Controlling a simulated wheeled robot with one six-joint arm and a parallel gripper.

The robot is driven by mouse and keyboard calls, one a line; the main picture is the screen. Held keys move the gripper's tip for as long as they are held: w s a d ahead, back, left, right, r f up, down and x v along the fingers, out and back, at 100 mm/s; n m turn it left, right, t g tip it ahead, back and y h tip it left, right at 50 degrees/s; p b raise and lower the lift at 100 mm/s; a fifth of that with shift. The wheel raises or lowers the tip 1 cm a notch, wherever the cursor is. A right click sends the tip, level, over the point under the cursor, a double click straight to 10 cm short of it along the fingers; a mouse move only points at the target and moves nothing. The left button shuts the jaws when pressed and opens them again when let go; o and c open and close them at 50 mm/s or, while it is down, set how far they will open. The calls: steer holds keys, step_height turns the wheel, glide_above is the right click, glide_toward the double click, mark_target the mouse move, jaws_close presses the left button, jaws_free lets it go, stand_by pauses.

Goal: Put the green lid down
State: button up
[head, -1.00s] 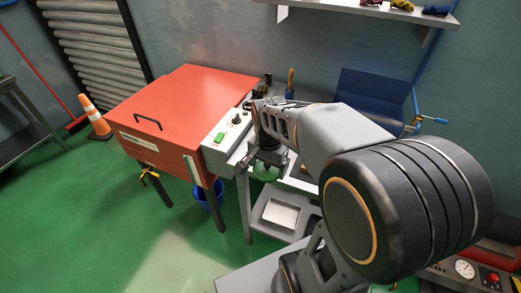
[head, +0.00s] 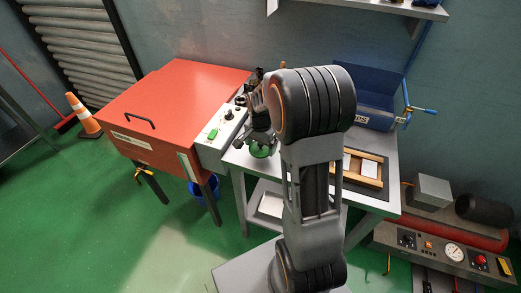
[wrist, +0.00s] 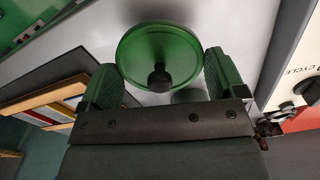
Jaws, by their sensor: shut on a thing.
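The green lid (wrist: 150,42) is a round, see-through disc with a black knob, and it sits between the green pads of my gripper (wrist: 162,72) in the wrist view. My gripper is shut on it. In the head view the lid (head: 262,151) shows below my gripper (head: 259,138), over the left part of the grey cart top (head: 236,158). I cannot tell whether it touches the surface. My arm hides part of the cart top.
An orange machine (head: 175,97) with a control panel (head: 224,132) stands close on the left. A wooden frame (head: 371,164) with white pieces lies on the cart's right part, before a blue bin (head: 362,100). Some cart top near the lid is bare.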

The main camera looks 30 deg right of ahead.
mark_target(261, 150)
steer(key=f, duration=0.3)
steer(key=shift+w+d+f+p, duration=0.1)
steer(key=shift+w+d+p, duration=0.05)
steer(key=shift+w+p, duration=0.15)
steer(key=shift+f, duration=0.35)
